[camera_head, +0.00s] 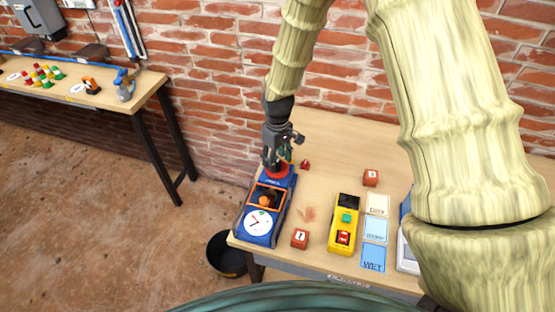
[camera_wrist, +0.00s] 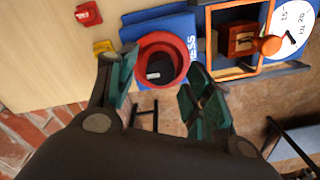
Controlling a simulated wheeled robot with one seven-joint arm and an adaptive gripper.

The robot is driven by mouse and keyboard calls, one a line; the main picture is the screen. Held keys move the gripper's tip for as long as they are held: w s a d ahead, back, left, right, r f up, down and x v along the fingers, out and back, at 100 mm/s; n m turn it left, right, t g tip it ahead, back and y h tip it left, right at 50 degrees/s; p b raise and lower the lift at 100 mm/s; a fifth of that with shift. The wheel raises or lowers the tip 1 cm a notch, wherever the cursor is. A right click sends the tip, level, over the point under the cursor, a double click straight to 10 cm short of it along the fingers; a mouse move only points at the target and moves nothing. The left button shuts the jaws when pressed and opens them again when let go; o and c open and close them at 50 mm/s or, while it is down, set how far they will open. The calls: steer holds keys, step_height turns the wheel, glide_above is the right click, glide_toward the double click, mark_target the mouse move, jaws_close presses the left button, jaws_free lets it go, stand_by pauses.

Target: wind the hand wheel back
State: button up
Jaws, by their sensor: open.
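The hand wheel is a red ring with a dark centre (camera_wrist: 162,62) on the end of a blue press (camera_wrist: 160,27). In the head view the wheel (camera_head: 278,171) shows at the wall end of the press (camera_head: 246,234), partly hidden by my gripper (camera_head: 278,157). In the wrist view my gripper (camera_wrist: 163,75) is open, its green fingers apart on either side of the wheel. I cannot tell whether they touch it. The press has an orange frame (camera_wrist: 211,40) around a red block with an orange knob (camera_wrist: 270,45), and a white dial (camera_head: 257,222).
A red numbered block (camera_head: 300,238) and a yellow device (camera_head: 343,225) stand right of the press. Cards (camera_head: 373,257) lie beyond, with another red block (camera_head: 371,177) behind. A black bucket (camera_head: 226,256) is on the floor. A second bench (camera_head: 110,95) stands left.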

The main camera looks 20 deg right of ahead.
mark_target(278, 162)
step_height(278, 162, up, 11)
stand_by(0.5)
steer(key=shift+d, duration=0.1)
